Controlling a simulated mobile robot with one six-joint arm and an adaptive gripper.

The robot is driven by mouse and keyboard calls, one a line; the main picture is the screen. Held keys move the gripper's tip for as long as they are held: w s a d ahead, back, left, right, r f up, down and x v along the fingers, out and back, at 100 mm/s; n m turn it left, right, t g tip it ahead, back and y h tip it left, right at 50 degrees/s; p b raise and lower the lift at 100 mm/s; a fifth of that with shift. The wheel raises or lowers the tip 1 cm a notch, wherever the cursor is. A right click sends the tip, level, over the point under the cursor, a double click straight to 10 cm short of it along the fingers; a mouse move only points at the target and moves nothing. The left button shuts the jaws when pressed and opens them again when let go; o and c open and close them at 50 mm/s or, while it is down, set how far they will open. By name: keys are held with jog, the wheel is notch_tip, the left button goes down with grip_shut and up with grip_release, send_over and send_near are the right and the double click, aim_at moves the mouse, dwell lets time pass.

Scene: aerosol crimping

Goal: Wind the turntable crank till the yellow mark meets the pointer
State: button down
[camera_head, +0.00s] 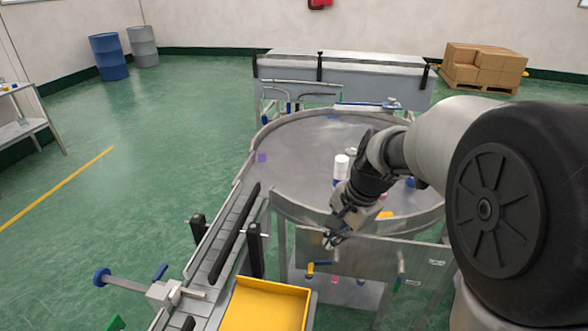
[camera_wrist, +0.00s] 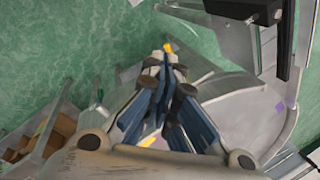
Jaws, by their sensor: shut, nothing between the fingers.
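The round grey turntable (camera_head: 295,165) stands in the middle of the head view, and part of it shows in the wrist view (camera_wrist: 245,115). A yellow mark (camera_head: 386,214) lies near its front right edge; a yellow patch also shows between my fingers in the wrist view (camera_wrist: 150,142). My gripper (camera_head: 331,240) is shut and empty, pointing down just outside the turntable's front rim. A small yellow and blue handle (camera_head: 316,264), perhaps the crank, is below my fingertips. A yellow tip (camera_wrist: 168,47) shows just past them in the wrist view; contact is unclear. I cannot make out the pointer.
A white container (camera_head: 341,163) stands on the turntable behind my wrist. A purple patch (camera_head: 262,158) is at its left edge. A conveyor (camera_head: 228,235) runs along the left, with a yellow tray (camera_head: 265,306) at the front. Open green floor lies farther left.

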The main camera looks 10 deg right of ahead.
jog(key=w+d+f+m+g, duration=0.1)
jog(key=w+d+f+m, duration=0.1)
jog(key=w+f+m, duration=0.75)
jog(key=y+p, duration=0.1)
send_near(323, 264)
jog(key=s, duration=0.2)
jog(key=s+b+x, duration=0.1)
jog(key=b+x, duration=0.2)
jog(key=x, duration=0.8)
jog(key=shift+a, duration=0.35)
jog(key=shift+w+r, duration=0.1)
jog(key=shift+w, duration=0.05)
